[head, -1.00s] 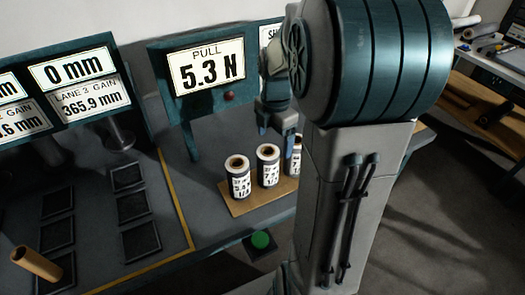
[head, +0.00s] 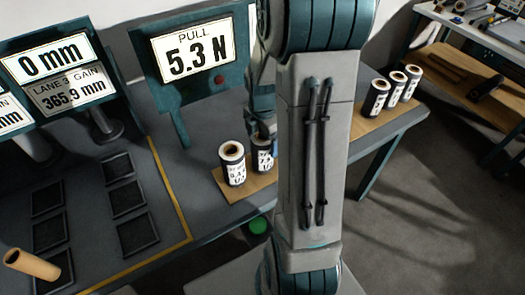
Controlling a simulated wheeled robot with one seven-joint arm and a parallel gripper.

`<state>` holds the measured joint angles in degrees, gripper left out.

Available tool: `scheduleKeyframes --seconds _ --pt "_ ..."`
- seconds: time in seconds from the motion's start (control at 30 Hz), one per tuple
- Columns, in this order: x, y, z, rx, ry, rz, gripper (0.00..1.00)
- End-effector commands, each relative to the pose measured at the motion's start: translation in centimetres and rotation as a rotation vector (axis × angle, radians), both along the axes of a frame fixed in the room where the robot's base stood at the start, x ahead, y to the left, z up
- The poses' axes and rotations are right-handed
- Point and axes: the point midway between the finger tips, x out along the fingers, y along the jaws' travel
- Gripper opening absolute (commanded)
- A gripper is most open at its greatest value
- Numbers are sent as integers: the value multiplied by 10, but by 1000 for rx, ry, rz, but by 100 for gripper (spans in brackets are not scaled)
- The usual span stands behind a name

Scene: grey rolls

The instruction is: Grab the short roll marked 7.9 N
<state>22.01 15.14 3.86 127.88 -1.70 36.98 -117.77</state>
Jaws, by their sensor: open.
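Short dark rolls with white labels stand upright on wooden boards. On the left board (head: 228,181), one roll (head: 232,167) is in clear view and a second roll (head: 262,155) is partly covered by my arm. Three more rolls, a front one (head: 376,98), a middle one (head: 394,88) and a far one (head: 410,82), stand on the right board (head: 364,125). The labels are too small to tell which roll reads 7.9 N. My gripper (head: 262,130) shows only partly behind my arm, close to the second roll on the left board. It is open; its fingertips are mostly hidden.
A display (head: 193,48) reads PULL 5.3 N behind the left board. A green button (head: 258,225) sits at the bench's front edge. Dark square pads (head: 130,196) and a brown tube (head: 32,265) lie at left. My arm hides the bench's middle.

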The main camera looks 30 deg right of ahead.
Motion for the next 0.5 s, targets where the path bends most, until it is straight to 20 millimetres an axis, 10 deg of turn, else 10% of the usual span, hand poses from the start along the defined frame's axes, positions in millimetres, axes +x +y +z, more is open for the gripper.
scheduleKeyframes --seconds 0.5 --pt "-3 2 -38 0 0 1 87"
